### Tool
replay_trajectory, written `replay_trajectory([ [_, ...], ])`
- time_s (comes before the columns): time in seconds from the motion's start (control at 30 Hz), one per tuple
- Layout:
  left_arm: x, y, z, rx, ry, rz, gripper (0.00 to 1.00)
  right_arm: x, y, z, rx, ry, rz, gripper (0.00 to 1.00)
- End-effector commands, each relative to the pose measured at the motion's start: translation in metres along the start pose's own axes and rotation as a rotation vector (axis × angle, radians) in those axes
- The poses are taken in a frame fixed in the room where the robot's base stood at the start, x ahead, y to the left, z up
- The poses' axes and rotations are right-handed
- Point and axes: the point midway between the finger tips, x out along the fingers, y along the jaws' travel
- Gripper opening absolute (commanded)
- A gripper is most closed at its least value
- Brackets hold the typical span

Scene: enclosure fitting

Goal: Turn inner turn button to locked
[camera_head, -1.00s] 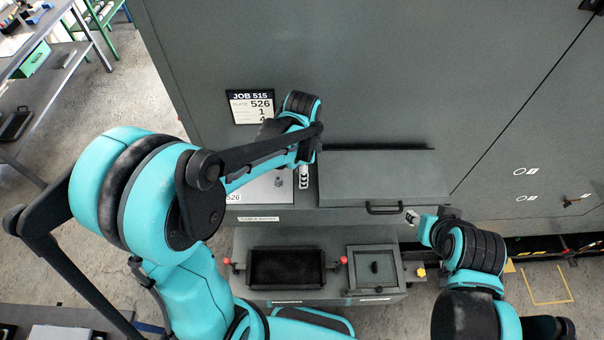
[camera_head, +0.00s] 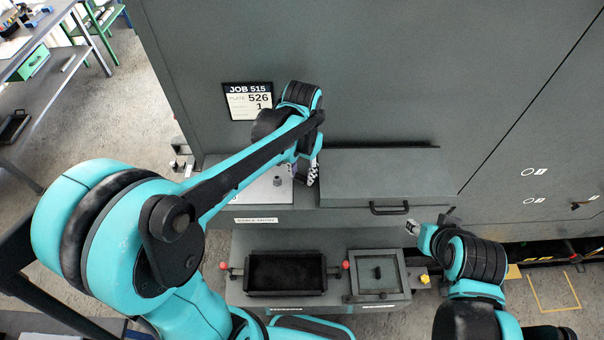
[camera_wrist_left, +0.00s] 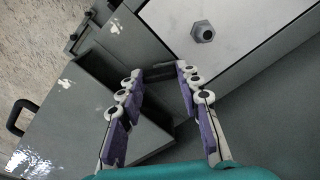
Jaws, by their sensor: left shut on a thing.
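My left gripper (camera_head: 312,174) is at the gap between the pale plate (camera_head: 262,188) and the grey box with a black handle (camera_head: 385,176). In the left wrist view its purple-padded fingers (camera_wrist_left: 160,74) stand apart and are closed on a small dark bar (camera_wrist_left: 160,78), which seems to be the inner turn button. Much of the bar is hidden by the fingertips, so its exact angle cannot be told. My right gripper (camera_head: 412,228) is near the box's front right corner, its jaws too small to read.
A hex bolt (camera_wrist_left: 203,32) stands on the pale plate. Below the shelf are a black tray (camera_head: 285,292) with red knobs and a grey framed panel (camera_head: 378,272). A tall grey cabinet (camera_head: 400,80) with a job sign (camera_head: 248,101) rises behind.

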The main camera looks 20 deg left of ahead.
Motion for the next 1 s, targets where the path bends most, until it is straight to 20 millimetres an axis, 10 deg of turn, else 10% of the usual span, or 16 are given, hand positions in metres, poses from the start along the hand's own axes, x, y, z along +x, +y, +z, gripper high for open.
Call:
replay_trajectory([
  [1.0, -0.001, 0.0, -0.001, -0.552, 0.001, 0.0, 0.05, 0.015, 0.0, 0.011, 0.0, 0.0, 0.0, 0.4],
])
